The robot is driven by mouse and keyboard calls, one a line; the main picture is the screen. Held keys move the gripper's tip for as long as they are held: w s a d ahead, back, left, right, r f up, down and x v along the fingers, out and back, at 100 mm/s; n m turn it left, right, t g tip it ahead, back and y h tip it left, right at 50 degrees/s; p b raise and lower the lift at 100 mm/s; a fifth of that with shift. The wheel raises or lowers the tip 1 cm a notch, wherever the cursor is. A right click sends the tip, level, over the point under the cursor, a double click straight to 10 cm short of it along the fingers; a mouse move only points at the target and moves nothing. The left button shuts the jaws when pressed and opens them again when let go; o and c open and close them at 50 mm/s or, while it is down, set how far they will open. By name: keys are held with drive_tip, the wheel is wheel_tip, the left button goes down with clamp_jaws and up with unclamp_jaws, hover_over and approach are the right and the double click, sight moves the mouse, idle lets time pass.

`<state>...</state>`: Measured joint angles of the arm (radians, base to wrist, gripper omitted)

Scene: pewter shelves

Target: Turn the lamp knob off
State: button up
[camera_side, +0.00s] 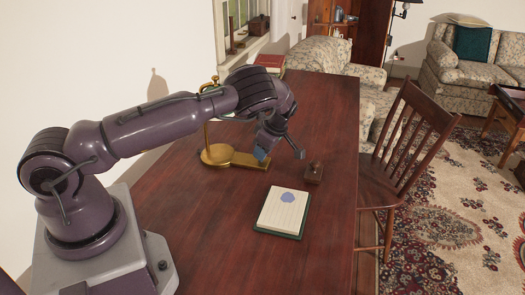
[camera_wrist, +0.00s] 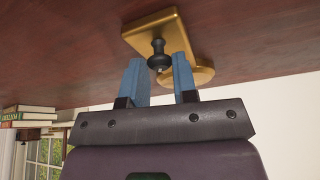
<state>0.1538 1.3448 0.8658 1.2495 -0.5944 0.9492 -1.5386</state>
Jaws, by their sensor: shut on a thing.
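The brass lamp (camera_side: 218,155) stands on the desk beyond my arm, with a round foot and a flat plate reaching right. Part of its upright is hidden behind my arm. The lamp knob (camera_wrist: 157,52) is small, dark and turned, and stands on the brass plate (camera_wrist: 140,35) in the wrist view. My gripper (camera_wrist: 158,70) has its blue fingers on either side of the knob and is shut on it. In the side view my gripper (camera_side: 264,156) points down at the right part of the plate, where its fingers hide the knob.
A notepad (camera_side: 285,212) with a blue patch lies on the wooden desk (camera_side: 210,240) in front of the lamp. A small brown wooden block-like object (camera_side: 313,172) sits to the right. Books (camera_side: 270,62) lie at the desk's far end. A wooden chair (camera_side: 405,150) stands at the right edge.

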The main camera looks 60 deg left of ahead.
drive_tip(key=n, duration=0.2)
drive_tip(key=n+g+h, duration=0.1)
drive_tip(key=n, duration=0.2)
drive_tip(key=shift+w+a, duration=0.15)
drive_tip(key=shift+w, duration=0.05)
drive_tip(key=shift+n+h, duration=0.3)
drive_tip(key=o, duration=0.9)
drive_tip(key=v, duration=1.3)
drive_tip(key=shift+w, duration=0.1)
